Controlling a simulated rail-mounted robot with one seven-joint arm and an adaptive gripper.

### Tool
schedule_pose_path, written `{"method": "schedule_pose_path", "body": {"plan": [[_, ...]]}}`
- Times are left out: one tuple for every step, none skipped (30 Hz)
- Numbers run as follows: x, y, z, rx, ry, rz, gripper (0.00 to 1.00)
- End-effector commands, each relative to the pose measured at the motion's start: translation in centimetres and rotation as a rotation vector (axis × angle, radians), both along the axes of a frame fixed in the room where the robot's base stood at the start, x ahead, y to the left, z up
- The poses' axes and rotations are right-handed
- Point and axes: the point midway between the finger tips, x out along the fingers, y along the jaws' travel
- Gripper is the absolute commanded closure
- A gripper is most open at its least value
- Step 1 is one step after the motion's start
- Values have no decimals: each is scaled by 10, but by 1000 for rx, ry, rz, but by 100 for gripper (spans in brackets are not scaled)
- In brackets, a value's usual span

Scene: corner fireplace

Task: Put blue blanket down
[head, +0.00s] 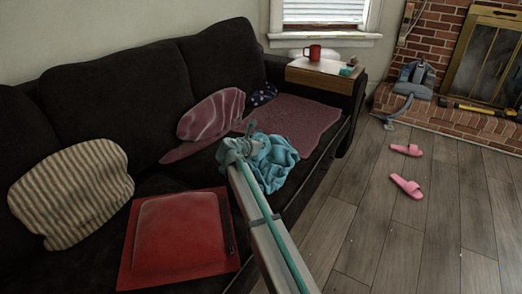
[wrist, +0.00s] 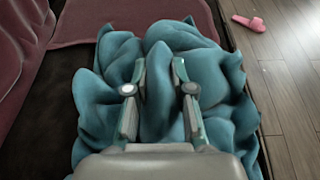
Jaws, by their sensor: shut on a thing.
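The blue blanket (head: 277,163) is a crumpled teal bundle at the front edge of the dark sofa's seat in the head view. In the wrist view the blanket (wrist: 208,68) fills the middle, with folds spreading on both sides of my fingers. My gripper (wrist: 160,75) is shut on a fold of the blanket, which bulges up between the two fingers. In the head view my gripper (head: 258,150) reaches the blanket from the front. The blanket is over or on the seat; I cannot tell whether its underside touches the cushion.
The dark sofa (head: 105,95) holds a striped cushion (head: 70,193), a red cushion (head: 180,235), a pink pillow (head: 212,113) and a maroon cloth (head: 290,120). A side table (head: 322,75) bears a red mug (head: 314,52). Pink slippers (head: 406,186) lie on the otherwise largely clear wood floor.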

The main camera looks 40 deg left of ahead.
Motion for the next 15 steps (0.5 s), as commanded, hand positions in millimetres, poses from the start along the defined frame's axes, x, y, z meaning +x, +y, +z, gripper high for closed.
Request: {"method": "schedule_pose_path", "body": {"plan": [[0,0,-10,0,-3,1,100],[-1,0,-12,0,-3,1,100],[-1,0,-14,0,-3,1,100],[-1,0,-14,0,-3,2,100],[-1,0,-14,0,-4,2,100],[-1,0,-14,0,-4,2,100],[-1,0,-13,0,-4,2,100],[-1,0,-13,0,-4,2,100],[-1,0,-13,0,-4,2,100],[-1,0,-13,0,-4,2,100],[-1,0,-13,0,-4,2,100],[-1,0,-13,0,-4,2,100],[-1,0,-13,0,-4,2,100],[-1,0,-13,0,-3,2,100],[-1,0,-14,0,-3,2,100]]}}
